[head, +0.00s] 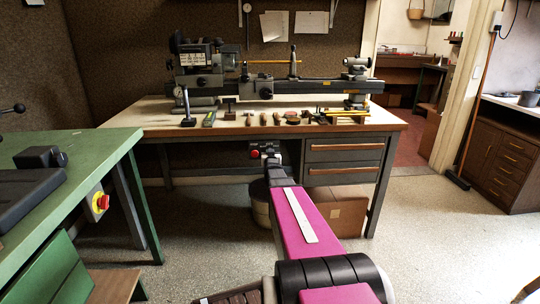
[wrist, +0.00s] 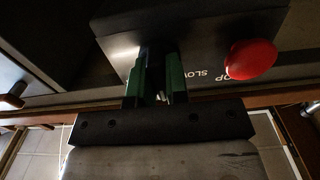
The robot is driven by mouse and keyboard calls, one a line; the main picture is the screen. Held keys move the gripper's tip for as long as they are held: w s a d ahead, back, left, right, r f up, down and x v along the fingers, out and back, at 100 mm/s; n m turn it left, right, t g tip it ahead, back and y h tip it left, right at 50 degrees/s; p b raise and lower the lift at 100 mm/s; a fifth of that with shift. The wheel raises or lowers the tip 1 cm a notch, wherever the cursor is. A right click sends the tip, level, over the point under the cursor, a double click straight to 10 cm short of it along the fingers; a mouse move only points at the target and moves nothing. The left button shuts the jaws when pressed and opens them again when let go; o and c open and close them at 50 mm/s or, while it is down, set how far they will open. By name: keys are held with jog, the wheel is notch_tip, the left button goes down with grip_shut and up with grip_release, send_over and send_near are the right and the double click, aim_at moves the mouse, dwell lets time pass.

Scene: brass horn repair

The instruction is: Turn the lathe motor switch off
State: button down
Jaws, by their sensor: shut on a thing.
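The lathe motor switch is a dark knob (wrist: 157,52) on a dark control box (wrist: 205,35) in the wrist view. My gripper (wrist: 155,82) has its two green-lined fingers shut on this knob, which they partly hide. A red mushroom button (wrist: 251,59) sits right of the fingers, by partly hidden white lettering that reads "OP" and "SLOW". In the head view the box (head: 262,145) hangs under the bench's front edge, with my gripper (head: 268,156) against it. The lathe (head: 290,86) stands on the bench above. The knob's pointer position cannot be read.
Several small tools lie along the front of the bench (head: 155,113). Drawers (head: 344,151) are right of my gripper, with a cardboard box (head: 335,212) below. A green table (head: 90,150) with another red button (head: 103,202) stands at left.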

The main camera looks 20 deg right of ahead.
jog(key=c, duration=1.1)
grip_release()
jog(key=v, duration=1)
jog(key=shift+s+a, duration=0.1)
jog(key=shift+s, duration=0.3)
